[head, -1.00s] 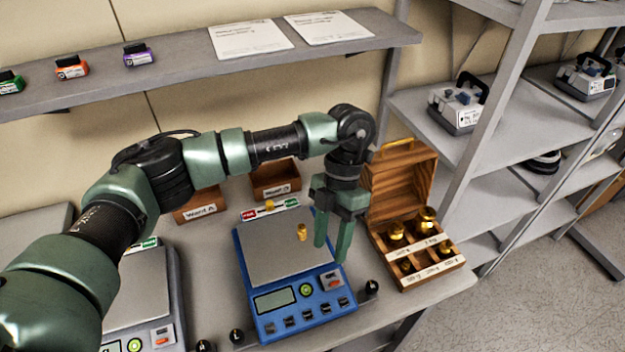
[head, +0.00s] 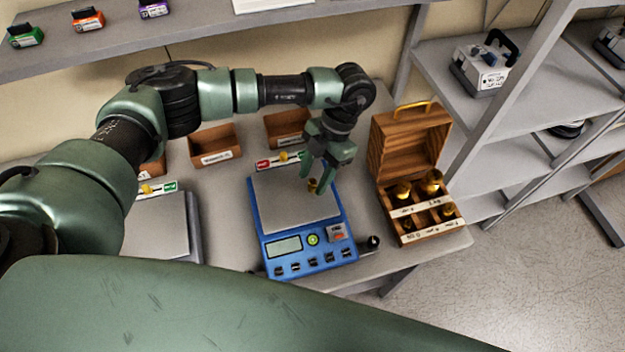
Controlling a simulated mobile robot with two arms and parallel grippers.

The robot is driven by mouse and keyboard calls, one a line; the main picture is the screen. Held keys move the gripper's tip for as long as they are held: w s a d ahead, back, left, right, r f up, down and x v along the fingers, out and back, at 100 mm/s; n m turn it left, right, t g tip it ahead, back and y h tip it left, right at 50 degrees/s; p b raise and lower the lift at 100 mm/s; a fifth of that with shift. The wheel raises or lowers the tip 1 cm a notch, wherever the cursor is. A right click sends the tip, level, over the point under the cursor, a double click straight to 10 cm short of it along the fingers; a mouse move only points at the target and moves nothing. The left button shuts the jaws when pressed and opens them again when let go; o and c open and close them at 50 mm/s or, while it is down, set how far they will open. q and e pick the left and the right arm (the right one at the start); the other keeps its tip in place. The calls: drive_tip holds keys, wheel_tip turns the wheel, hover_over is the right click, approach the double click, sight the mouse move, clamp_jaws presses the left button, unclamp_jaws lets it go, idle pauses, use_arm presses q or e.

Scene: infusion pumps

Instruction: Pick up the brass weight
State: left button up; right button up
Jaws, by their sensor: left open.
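A small brass weight (head: 312,186) stands on the grey pan of the blue scale (head: 286,262). My left gripper (head: 314,179) is open and points down over the pan. Its fingertips are close around or just beside the weight and hide part of it. I cannot tell whether they touch it. My right gripper is not in view.
An open wooden box (head: 407,146) with several brass weights stands right of the scale. A small black knob-like object (head: 373,242) sits by the scale's right corner. Wooden bins (head: 215,148) stand behind. Another scale (head: 160,232) is at left. A shelf (head: 230,42) spans above.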

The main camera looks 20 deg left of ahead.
use_arm(q)
clamp_jaws()
drive_tip(key=shift+r, duration=0.1)
drive_tip(key=shift+w+r+b, duration=0.1)
drive_tip(key=shift+r+b, duration=0.2)
drive_tip(key=shift+r, duration=0.2)
wheel_tip(320, 180, up, 19)
drive_tip(key=b, duration=0.4)
